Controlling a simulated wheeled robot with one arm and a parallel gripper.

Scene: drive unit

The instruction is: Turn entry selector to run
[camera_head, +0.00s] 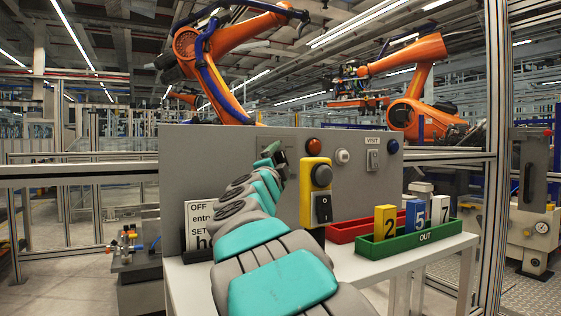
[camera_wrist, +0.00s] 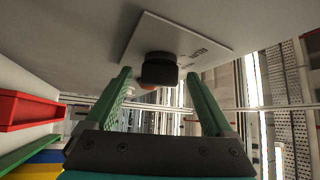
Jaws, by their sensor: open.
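In the wrist view a black selector knob (camera_wrist: 160,68) sits on a pale square plate (camera_wrist: 205,42) with small lettering too blurred to read. My gripper (camera_wrist: 158,78) is open, its green fingers on either side of the knob, with a gap visible on both sides. I cannot tell how far the fingertips reach along the knob. In the head view my gripper (camera_head: 273,152) is at the upper middle of the grey control panel (camera_head: 215,150). My gripper and arm hide the knob there. Which position the knob points to cannot be told.
Right of my gripper are a yellow box (camera_head: 316,168) with a black knob and rocker switch, a red lamp (camera_head: 313,146), and the VISIT switch (camera_head: 373,160). A card (camera_head: 198,222) stands at left. A green OUT tray (camera_head: 410,238) holds numbered blocks, with a red tray (camera_head: 353,229) behind.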

